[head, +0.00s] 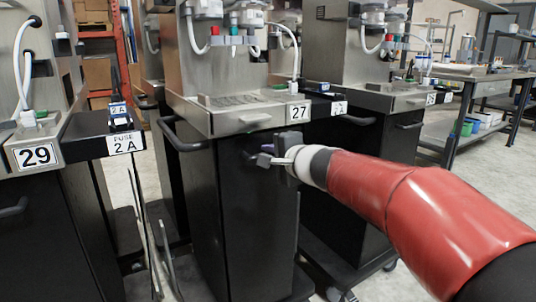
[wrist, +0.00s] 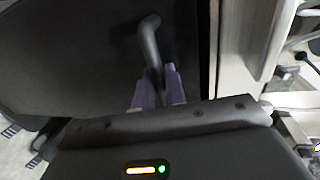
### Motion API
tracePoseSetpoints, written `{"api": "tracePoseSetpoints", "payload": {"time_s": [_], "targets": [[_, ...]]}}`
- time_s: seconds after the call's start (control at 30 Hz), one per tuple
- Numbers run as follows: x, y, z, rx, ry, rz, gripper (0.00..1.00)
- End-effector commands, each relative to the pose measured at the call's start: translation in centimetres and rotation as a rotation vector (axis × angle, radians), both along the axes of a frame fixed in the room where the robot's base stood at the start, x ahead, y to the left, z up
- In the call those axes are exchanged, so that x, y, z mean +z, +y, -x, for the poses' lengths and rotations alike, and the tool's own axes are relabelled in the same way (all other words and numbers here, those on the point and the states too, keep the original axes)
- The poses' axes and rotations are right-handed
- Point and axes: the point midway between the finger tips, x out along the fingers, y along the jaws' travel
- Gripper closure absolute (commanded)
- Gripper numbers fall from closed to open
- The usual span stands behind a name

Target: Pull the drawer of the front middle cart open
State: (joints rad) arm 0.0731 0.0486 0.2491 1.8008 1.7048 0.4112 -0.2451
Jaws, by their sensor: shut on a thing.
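The front middle cart (head: 216,200) is the black cart with a steel top and the label 27 (head: 299,111). My gripper (head: 268,158) is at the upper part of its black front face, just below the steel top. In the wrist view my gripper's two purple fingers (wrist: 159,90) are shut on a dark bar handle (wrist: 150,45). The handle stands out from the dark drawer front (wrist: 85,50). My gripper hides most of the handle in the head view. Whether the drawer is out of the cart at all I cannot tell.
Cart 29 (head: 38,157) stands at the left with a black handle and a 2 A label. Another similar cart (head: 350,190) stands close on the right, behind my arm. A workbench (head: 480,85) is at the far right. Pale floor shows between them.

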Motion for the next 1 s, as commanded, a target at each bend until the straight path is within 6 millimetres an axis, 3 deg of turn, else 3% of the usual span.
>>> {"api": "tracePoseSetpoints", "payload": {"time_s": [1.0], "targets": [[-0.3, -10.3, 15.3, -0.001, -0.001, 0.001, 1.00]]}}
